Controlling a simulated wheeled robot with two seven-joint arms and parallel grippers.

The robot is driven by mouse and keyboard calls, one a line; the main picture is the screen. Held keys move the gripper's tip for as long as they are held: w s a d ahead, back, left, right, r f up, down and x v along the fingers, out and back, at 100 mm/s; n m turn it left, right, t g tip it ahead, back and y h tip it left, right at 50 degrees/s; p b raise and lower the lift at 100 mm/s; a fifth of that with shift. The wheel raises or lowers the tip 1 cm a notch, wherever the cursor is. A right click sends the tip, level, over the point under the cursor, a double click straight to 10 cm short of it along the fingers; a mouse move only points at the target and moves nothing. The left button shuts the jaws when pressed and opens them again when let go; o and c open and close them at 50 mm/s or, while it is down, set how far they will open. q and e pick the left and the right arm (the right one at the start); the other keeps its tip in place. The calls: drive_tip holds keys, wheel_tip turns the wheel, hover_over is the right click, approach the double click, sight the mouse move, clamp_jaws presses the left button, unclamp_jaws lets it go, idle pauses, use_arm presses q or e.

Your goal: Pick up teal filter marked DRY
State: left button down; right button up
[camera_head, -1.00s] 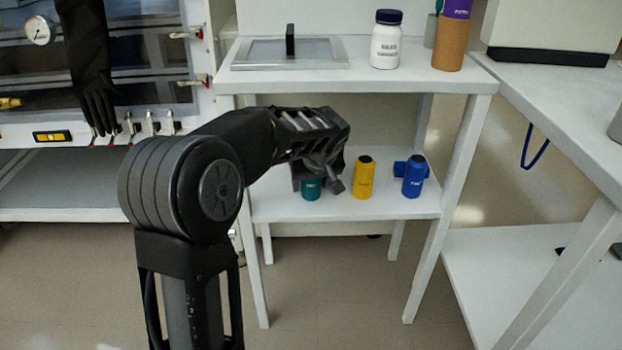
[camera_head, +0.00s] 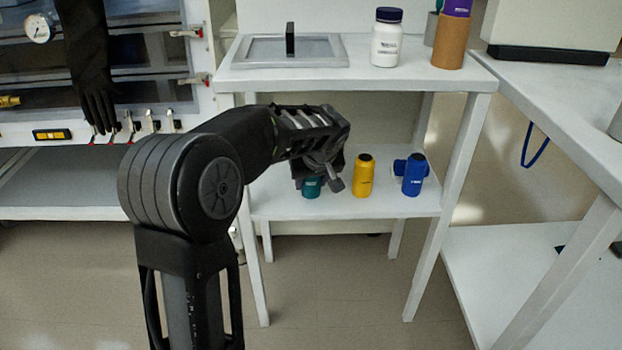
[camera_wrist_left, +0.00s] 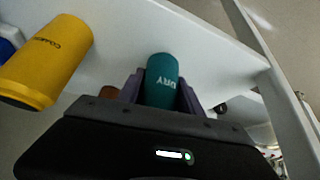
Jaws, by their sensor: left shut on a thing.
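The teal filter (camera_head: 312,187) stands on the lower shelf of the white stand, at the left of a row, its top hidden by my gripper in the head view. My right gripper is not in view.
A yellow filter (camera_head: 363,176) stands just right of the teal one, and a blue filter (camera_head: 414,175) further right. The upper shelf (camera_head: 410,78) is close above my gripper. A white bottle (camera_head: 386,40) stands on it.

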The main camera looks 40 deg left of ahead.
use_arm(q)
drive_tip(key=shift+r, duration=0.5)
wheel_tip(320, 180, up, 3)
drive_tip(key=shift+p, duration=1.2)
drive_tip(key=s+d+p, duration=0.1)
drive_tip(key=s+d, duration=1.1)
drive_tip(key=d, duration=0.1)
drive_tip(key=shift+d+f+p, duration=0.25)
drive_tip(key=shift+p, duration=0.15)
